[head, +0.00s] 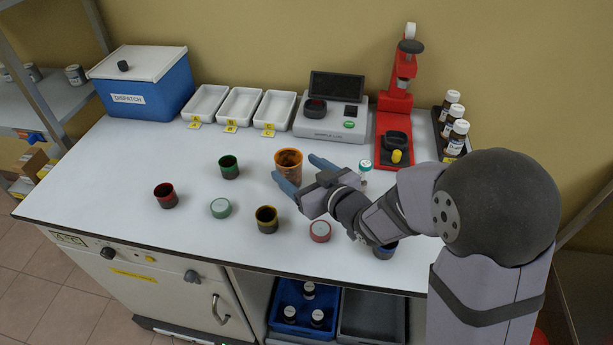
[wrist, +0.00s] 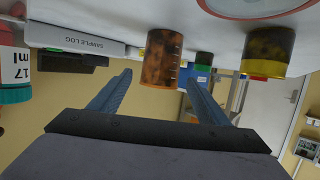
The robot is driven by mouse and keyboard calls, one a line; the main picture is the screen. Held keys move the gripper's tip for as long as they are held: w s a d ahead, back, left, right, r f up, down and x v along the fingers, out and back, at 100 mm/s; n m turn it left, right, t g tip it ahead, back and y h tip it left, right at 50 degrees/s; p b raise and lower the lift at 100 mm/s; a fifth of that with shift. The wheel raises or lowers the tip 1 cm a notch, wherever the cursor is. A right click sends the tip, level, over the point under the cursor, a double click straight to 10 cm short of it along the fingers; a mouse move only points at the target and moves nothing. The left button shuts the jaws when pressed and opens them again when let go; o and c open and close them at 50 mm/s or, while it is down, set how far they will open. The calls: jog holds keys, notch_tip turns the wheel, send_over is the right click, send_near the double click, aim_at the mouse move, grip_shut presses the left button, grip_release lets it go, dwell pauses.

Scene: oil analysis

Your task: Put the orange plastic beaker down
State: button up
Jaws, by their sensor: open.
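The orange plastic beaker (head: 288,160) stands upright on the white bench top, with dark stains on its wall. It also shows in the wrist view (wrist: 162,60), where the picture is upside down. My gripper (head: 294,170) is open and low over the bench, with blue fingers. In the wrist view its fingertips (wrist: 160,77) are spread with one on each side of the beaker, and gaps show between them and its wall. I cannot tell how far the beaker reaches between the fingers.
Small dark cups with green (head: 229,167), red (head: 165,195) and yellow (head: 267,219) bands stand nearby. Loose lids (head: 221,208) lie among them. A teal-capped vial (head: 365,167) is right of the beaker. White trays (head: 239,107), a sample log device (head: 331,118) and a red stand (head: 394,125) line the back.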

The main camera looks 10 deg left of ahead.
jog(key=shift+v, duration=1.65)
jog(key=shift+r, duration=0.1)
jog(key=shift+w+d+r+h+p, duration=0.35)
jog(key=shift+w+r+h+p, duration=0.1)
jog(key=shift+h, duration=0.05)
jog(key=s+d+r+g+h+p, duration=0.2)
jog(key=d+r+h+p, duration=0.2)
jog(key=d+h+p, duration=0.3)
jog(key=s+d+f+m+g, duration=0.2)
jog(key=s+d+m+g, duration=0.1)
jog(key=s+d, duration=0.2)
jog(key=s+d+f+m+g+h, duration=0.1)
jog(key=s+d+f+m+g, duration=0.1)
jog(key=s+d, duration=0.4)
jog(key=s+d+f+m+g+h, duration=0.1)
jog(key=s+d+f+m+g, duration=0.2)
jog(key=s+d, duration=0.3)
jog(key=shift+s+f+m+g, duration=0.15)
jog(key=shift+s+f+m, duration=0.05)
jog(key=shift+s, duration=0.4)
jog(key=shift+s+f+m+g, duration=0.15)
jog(key=shift+s+f+m, duration=0.05)
jog(key=shift+s, duration=0.35)
dwell(2.2)
